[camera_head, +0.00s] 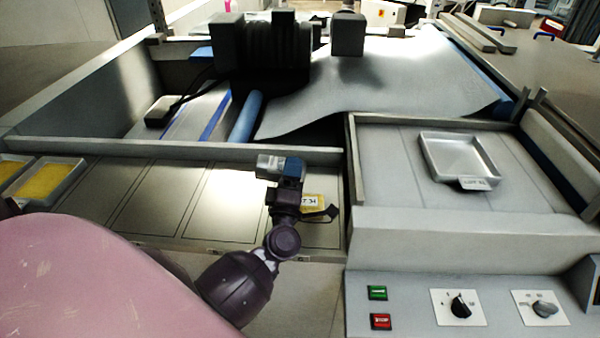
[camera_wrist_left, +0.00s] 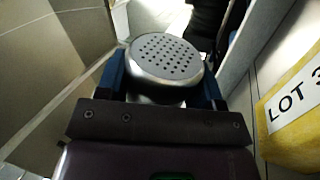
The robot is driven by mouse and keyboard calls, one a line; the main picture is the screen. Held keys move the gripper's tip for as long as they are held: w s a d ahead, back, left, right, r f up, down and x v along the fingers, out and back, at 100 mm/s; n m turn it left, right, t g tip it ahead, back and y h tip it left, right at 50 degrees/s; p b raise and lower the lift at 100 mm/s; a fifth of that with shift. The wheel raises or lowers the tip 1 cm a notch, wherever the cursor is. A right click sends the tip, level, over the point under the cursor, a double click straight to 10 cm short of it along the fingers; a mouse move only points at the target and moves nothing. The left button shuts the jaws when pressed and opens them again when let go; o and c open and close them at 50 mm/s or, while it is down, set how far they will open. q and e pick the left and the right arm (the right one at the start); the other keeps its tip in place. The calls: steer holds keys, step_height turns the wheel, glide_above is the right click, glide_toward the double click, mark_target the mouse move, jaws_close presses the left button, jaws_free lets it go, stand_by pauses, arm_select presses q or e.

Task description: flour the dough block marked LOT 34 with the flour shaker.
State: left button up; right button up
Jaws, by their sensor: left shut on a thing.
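The flour shaker (camera_head: 267,163) is a grey metal cylinder held in my left gripper (camera_head: 283,169). In the left wrist view its round perforated top (camera_wrist_left: 165,57) shows between my blue-tipped fingers. The dough block (camera_head: 314,207) is yellow with a white label, on the dark-lined shelf just right of my left gripper and partly hidden by it. In the left wrist view the block (camera_wrist_left: 285,150) is cut off at the right edge, its label reading "LOT 3". The shaker is beside the block, apart from it. My right gripper is not in view.
A low wall (camera_head: 180,149) runs behind the shelf (camera_head: 195,195). Two trays with yellow contents (camera_head: 48,182) stand at the far left. An empty square tray (camera_head: 462,160) sits on the machine top at right, above a panel with buttons and knobs. The shelf's middle is clear.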

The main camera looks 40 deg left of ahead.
arm_select(q)
steer(key=shift+s+a, duration=0.3)
steer(key=shift+a, duration=0.2)
steer(key=shift+s+a, duration=0.3)
steer(key=shift+a, duration=0.2)
steer(key=shift+w+d, duration=0.1)
steer(key=shift+w+d, duration=0.55)
steer(key=shift+d, duration=0.4)
steer(key=shift+w+d, duration=0.55)
steer(key=shift+d, duration=0.35)
steer(key=shift+s+a, duration=0.6)
steer(key=shift+a, duration=0.35)
steer(key=shift+s+a, duration=0.6)
steer(key=shift+a, duration=0.35)
